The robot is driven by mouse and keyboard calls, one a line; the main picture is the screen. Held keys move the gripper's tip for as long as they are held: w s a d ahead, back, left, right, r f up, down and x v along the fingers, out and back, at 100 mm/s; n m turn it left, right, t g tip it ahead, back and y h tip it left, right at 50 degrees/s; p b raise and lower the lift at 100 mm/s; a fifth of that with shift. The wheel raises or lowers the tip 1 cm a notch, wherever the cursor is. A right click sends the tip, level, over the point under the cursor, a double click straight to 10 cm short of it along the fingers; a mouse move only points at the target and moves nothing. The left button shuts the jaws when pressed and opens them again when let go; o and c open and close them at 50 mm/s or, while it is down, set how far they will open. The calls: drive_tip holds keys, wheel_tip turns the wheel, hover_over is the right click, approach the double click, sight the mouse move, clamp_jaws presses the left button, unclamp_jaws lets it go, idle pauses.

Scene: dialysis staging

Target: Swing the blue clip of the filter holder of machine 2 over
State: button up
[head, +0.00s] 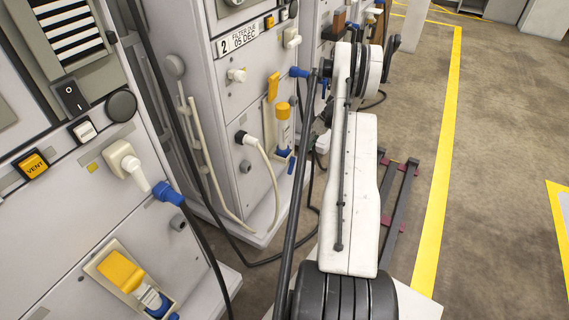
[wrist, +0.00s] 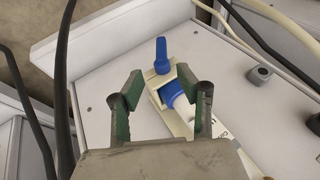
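Machine 2 (head: 226,75) stands beyond the nearest machine and bears a label with a 2. Its filter holder (head: 272,112) has an orange clip (head: 273,87) at the top and a blue clip (head: 292,165) at its lower end. A white filter with an orange top (head: 283,125) sits in the holder. In the wrist view the blue clip (wrist: 161,55) sticks out past the holder's end, beside the filter's blue end (wrist: 172,92). My gripper (wrist: 160,78) is open and empty, its fingers on either side of the holder's end, apart from the clip. In the head view my arm hides most of the gripper.
A nearer machine (head: 60,190) at left has its own holder with a yellow clip (head: 121,271). Dark hoses (head: 195,150) and a pale hose (head: 268,175) hang in front of the machines. The floor (head: 505,130) at right is free, with a yellow line (head: 440,160).

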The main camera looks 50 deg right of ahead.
sight(288, 172)
drive_tip(key=shift+t+y, duration=0.3)
drive_tip(key=b+x, duration=0.4)
drive_tip(key=x, duration=0.8)
drive_tip(key=shift+f, duration=0.45)
clamp_jaws()
